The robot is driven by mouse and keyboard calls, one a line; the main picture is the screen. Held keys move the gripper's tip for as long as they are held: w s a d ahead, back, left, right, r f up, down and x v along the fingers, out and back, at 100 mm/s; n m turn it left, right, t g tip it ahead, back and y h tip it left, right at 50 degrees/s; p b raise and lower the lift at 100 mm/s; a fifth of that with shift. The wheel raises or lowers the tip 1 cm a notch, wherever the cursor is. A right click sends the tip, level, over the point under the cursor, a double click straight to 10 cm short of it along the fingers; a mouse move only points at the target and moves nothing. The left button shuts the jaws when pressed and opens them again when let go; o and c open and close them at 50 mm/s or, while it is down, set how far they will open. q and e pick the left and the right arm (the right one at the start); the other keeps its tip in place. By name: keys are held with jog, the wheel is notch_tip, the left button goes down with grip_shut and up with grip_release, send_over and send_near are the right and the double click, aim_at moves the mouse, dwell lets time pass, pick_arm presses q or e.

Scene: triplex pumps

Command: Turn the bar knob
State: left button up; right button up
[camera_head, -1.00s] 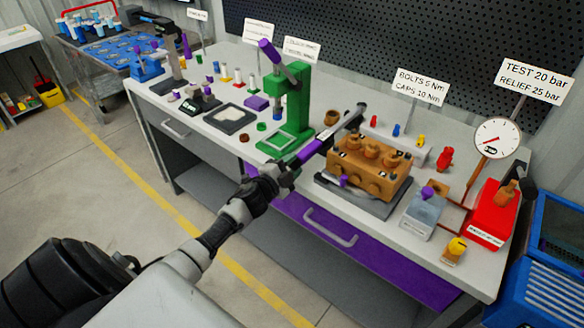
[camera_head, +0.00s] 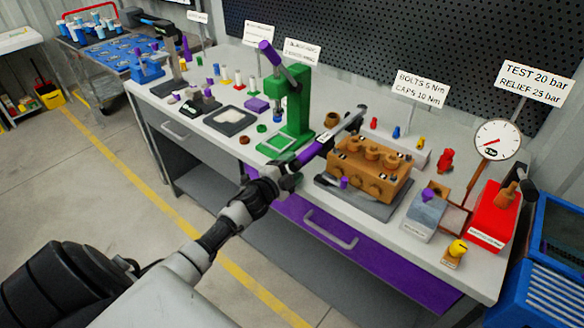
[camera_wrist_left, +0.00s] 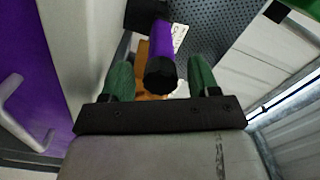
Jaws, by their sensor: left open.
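A dark tool with a purple handle (camera_head: 314,150) and a white label points up and right, its dark head beside the brown pump block (camera_head: 368,165). My left gripper (camera_head: 290,176) is at the handle's near end. In the left wrist view, its green fingers (camera_wrist_left: 160,80) are open on either side of the purple handle (camera_wrist_left: 161,50), whose dark round end faces the camera. Contact cannot be told. I cannot tell which part is the bar knob; a purple knob (camera_head: 428,194) sits on a grey block and a yellow knob (camera_head: 457,247) nearby. My right gripper is not in view.
A green press (camera_head: 290,105) stands left of the tool. A gauge (camera_head: 497,139) and a red unit (camera_head: 491,213) stand at the right, under a sign reading TEST 20 bar. A purple drawer (camera_head: 365,255) with a handle is below the bench edge.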

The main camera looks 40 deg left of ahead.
pick_arm(q)
jog(key=s+b, duration=0.1)
jog(key=s, duration=1)
jog(key=shift+a, duration=0.35)
jog(key=shift+w, duration=0.1)
jog(key=s+d+f+n+g+y, duration=0.1)
jog(key=s+f+n+g, duration=0.4)
jog(key=f, duration=1)
jog(key=s+d+f+n+g+y, duration=0.1)
jog(key=s+f+n+g, duration=0.15)
jog(key=s+f, duration=0.8)
jog(key=s+d+f+n+g, duration=0.2)
jog(key=s+d+f+g, duration=0.2)
jog(key=s+f, duration=0.6)
jog(key=s+d+f+n+g, duration=0.2)
jog(key=s+d+f+g, duration=0.3)
jog(key=s+d+f, duration=0.4)
jog(key=s+f, duration=0.2)
jog(key=s, duration=0.4)
jog(key=shift+s+d+h, duration=0.15)
jog(key=shift+s+h, duration=0.2)
jog(key=shift+h, duration=0.05)
